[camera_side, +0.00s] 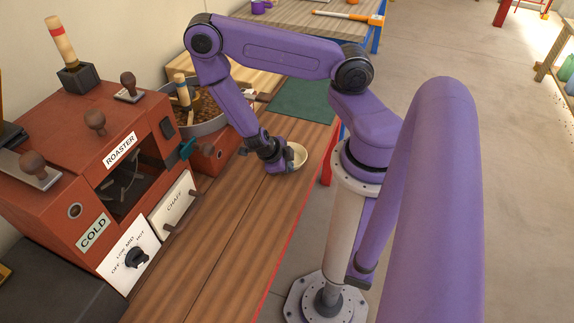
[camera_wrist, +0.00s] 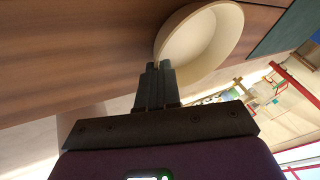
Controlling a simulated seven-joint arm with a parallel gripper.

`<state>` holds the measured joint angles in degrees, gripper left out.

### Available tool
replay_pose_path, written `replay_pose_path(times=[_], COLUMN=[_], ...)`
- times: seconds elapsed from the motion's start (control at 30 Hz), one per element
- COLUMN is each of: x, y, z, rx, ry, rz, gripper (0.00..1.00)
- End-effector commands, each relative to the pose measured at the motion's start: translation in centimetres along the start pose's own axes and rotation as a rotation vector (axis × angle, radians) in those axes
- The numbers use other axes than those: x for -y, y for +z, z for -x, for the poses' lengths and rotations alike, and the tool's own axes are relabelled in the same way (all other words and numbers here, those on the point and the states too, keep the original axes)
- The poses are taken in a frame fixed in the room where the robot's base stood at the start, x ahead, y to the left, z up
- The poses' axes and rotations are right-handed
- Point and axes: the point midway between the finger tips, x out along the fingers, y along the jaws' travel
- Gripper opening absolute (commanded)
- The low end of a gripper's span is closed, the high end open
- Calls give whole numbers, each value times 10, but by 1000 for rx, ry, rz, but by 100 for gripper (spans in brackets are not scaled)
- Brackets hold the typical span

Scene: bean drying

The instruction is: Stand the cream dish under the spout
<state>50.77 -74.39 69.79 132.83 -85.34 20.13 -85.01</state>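The cream dish (camera_side: 299,153) is at the right edge of the wooden bench, partly hidden behind my gripper (camera_side: 279,168) in the side view. In the wrist view the round, shallow dish (camera_wrist: 203,45) is at top centre. The fingers of my gripper (camera_wrist: 156,72) are close together, with the near wall of the dish at their tips. They look shut on that wall. I cannot tell whether the dish touches the bench. The red roaster (camera_side: 85,150) stands on the left, with a dark front opening. I cannot clearly make out a spout.
A chaff drawer (camera_side: 174,205) and a teal handle (camera_side: 187,148) stick out from the roaster's front. A round cooling pan (camera_side: 207,118) with beans and a brush is behind. A green mat (camera_side: 302,100) lies farther back. The near bench top (camera_side: 215,240) is clear.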

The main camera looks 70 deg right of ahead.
Motion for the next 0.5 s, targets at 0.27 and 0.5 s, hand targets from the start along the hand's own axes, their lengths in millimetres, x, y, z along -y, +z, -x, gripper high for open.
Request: replay_pose_path(times=[0.27,0.5], x=[-1,-2], y=[0,2], z=[-1,-3], rx=[0,1], ry=[-1,0], rz=[0,0], gripper=[0,29])
